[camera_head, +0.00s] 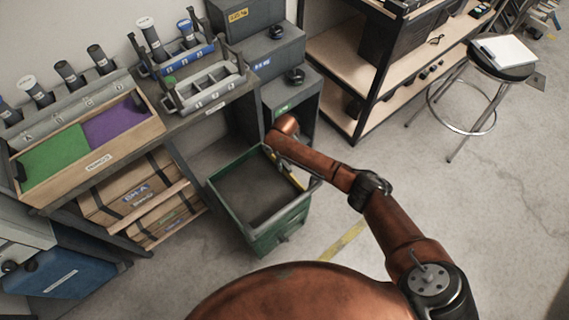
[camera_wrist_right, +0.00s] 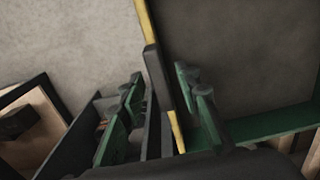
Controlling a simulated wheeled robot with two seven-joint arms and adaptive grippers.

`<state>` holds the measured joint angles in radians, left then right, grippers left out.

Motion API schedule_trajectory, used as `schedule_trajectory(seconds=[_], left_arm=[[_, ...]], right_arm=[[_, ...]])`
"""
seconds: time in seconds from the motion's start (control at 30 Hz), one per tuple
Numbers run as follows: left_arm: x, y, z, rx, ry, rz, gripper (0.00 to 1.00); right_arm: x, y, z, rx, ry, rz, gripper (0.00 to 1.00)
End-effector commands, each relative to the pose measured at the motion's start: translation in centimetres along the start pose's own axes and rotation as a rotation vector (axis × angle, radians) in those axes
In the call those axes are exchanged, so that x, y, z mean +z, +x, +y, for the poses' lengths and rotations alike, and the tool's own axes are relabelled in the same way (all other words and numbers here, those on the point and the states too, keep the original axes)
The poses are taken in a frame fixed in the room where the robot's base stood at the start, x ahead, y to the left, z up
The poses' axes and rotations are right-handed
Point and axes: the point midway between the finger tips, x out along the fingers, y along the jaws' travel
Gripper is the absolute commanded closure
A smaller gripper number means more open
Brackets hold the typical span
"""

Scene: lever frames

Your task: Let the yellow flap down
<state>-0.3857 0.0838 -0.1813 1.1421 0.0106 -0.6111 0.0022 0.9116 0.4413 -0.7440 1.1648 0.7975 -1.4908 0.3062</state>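The yellow flap (camera_head: 297,181) shows only as a narrow yellow strip along the right side of the green bin (camera_head: 232,215). My right arm crosses over that side and hides part of it. In the right wrist view the yellow strip (camera_wrist_right: 148,24) runs down between the two green fingers of my right gripper (camera_wrist_right: 163,105). A dark bar lies along the strip there. The fingers are apart, one on each side of the strip. I cannot tell whether either touches it. In the head view the right gripper is mostly hidden near the bin's right rim. My left gripper does not show.
A workbench with a wooden tray (camera_head: 148,135) and tool racks stands left of the bin. Grey cabinets (camera_head: 265,50) stand behind it, and a shelf unit (camera_head: 342,112) stands to the right. A round stool (camera_head: 502,69) is at far right.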

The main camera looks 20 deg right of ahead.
Motion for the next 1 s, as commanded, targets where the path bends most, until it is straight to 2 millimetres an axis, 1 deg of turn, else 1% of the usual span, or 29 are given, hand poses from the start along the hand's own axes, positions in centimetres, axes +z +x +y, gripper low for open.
schedule_trajectory(seconds=[0.03, 0.07, 0.43, 1.0], left_arm=[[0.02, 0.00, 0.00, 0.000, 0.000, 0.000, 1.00], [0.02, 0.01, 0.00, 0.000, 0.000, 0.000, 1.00], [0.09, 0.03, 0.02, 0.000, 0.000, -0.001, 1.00], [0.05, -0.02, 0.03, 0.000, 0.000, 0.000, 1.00]], right_arm=[[0.01, 0.00, 0.02, 0.000, 0.000, 0.000, 0.72], [0.01, 0.00, 0.02, 0.000, 0.000, 0.000, 0.74], [0.04, 0.02, 0.03, 0.000, 0.001, 0.000, 1.00], [0.17, 0.01, 0.22, -0.004, 0.003, -0.001, 1.00]])
